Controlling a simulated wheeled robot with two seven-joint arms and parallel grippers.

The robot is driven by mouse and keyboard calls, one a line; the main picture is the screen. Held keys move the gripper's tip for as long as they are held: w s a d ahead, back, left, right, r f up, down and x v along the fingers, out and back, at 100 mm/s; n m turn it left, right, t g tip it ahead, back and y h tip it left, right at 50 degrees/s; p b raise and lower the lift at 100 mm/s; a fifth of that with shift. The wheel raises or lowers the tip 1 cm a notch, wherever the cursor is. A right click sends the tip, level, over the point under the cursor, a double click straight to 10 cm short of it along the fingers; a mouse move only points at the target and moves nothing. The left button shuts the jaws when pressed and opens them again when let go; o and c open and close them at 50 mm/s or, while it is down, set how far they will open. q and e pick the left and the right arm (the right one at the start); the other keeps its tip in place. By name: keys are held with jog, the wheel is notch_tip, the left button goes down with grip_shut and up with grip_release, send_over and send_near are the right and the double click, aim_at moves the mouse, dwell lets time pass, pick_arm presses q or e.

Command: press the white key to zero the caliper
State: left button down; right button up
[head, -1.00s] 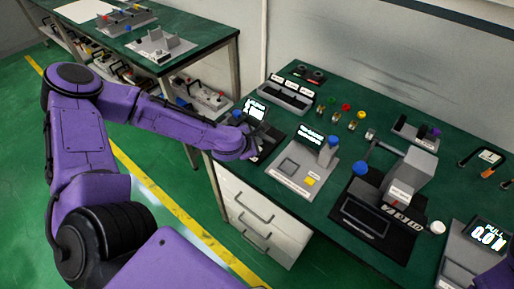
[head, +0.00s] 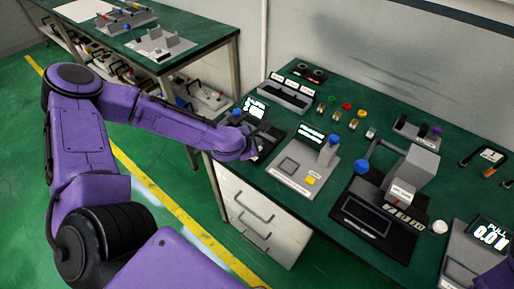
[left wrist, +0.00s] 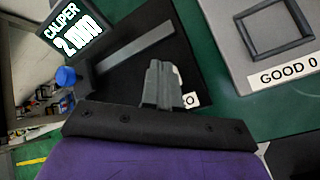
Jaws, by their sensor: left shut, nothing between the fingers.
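The caliper's display (head: 255,108) stands at the near left corner of the green bench. In the left wrist view the display (left wrist: 72,28) reads CALIPER 2.1000, with a grey bar (left wrist: 138,49) and a blue knob (left wrist: 66,76) beside it on a black base (left wrist: 186,62). In the head view my purple wrist covers part of the caliper. My right gripper is out of view.
A grey plate (head: 284,180) with a yellow button lies right of the caliper; its edge, marked GOOD, shows in the left wrist view (left wrist: 230,50). A black press station (head: 375,222) stands further right. A bin row (head: 285,93) stands behind the caliper.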

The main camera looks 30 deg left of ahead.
pick_arm(q)
jog(key=shift+f+b, duration=0.4)
dwell(0.5)
dwell(0.3)
jog(key=shift+r+p, duration=0.8)
jog(key=shift+r, duration=0.05)
notch_tip(320, 180, up, 5)
jog(key=p, duration=0.5)
jog(key=shift+r, duration=0.1)
dwell(0.4)
